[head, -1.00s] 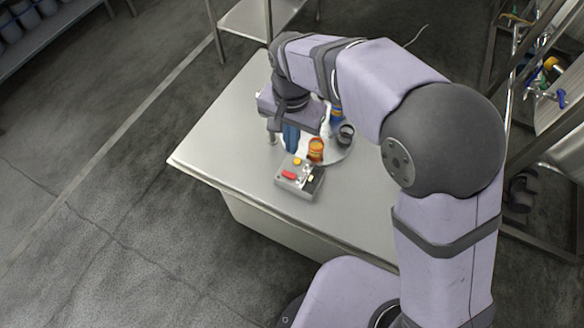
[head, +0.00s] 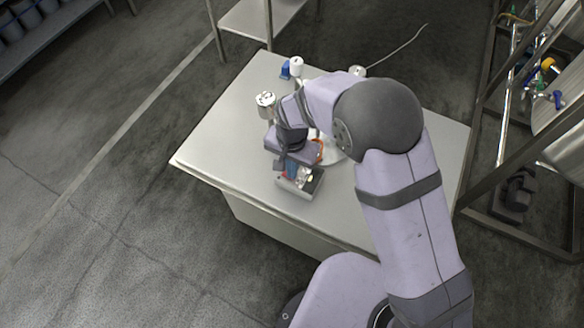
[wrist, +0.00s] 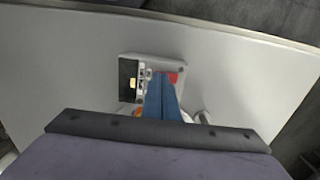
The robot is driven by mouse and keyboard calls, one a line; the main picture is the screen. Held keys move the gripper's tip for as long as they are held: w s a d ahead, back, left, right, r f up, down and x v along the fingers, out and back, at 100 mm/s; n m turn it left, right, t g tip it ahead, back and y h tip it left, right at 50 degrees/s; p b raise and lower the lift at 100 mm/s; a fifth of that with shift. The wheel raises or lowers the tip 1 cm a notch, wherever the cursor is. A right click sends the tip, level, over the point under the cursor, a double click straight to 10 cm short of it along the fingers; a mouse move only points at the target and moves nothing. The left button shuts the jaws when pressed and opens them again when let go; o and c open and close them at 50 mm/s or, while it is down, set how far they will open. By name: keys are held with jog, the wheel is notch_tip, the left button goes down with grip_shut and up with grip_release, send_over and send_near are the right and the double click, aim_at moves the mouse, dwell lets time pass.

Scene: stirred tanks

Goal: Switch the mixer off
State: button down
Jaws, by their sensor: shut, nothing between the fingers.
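The grey control box (head: 312,188) sits near the front edge of the table, partly hidden by my gripper. In the wrist view its top (wrist: 150,60) shows a dark panel (wrist: 127,76) with a small yellow patch, small light knobs, and a red control (wrist: 174,76). My gripper (head: 290,173) is shut and empty, pointing down over the box. In the wrist view the blue fingertips (wrist: 162,76) overlap the edge of the red control. I cannot tell whether they touch it. Which of the objects behind is the mixer's vessel is unclear.
An orange item (head: 318,152) stands just behind the box, partly hidden by my gripper. A pale cylinder (head: 265,103) and a white-topped item (head: 296,67) stand farther back on the table (head: 225,130). The table's left side is clear.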

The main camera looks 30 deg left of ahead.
jog(key=shift+f, duration=0.1)
jog(key=shift+d+f, duration=0.1)
jog(key=shift+f, duration=0.15)
jog(key=shift+s+d+f, duration=0.1)
jog(key=shift+d+f, duration=0.15)
jog(key=shift+d, duration=0.05)
jog(key=shift+s+d, duration=0.1)
jog(key=shift+s, duration=0.05)
jog(key=shift+d+f, duration=0.1)
jog(key=shift+a, duration=0.2)
jog(key=shift+a+r, duration=0.2)
jog(key=shift+a, duration=0.4)
jog(key=shift+a+r, duration=0.1)
jog(key=shift+r, duration=0.05)
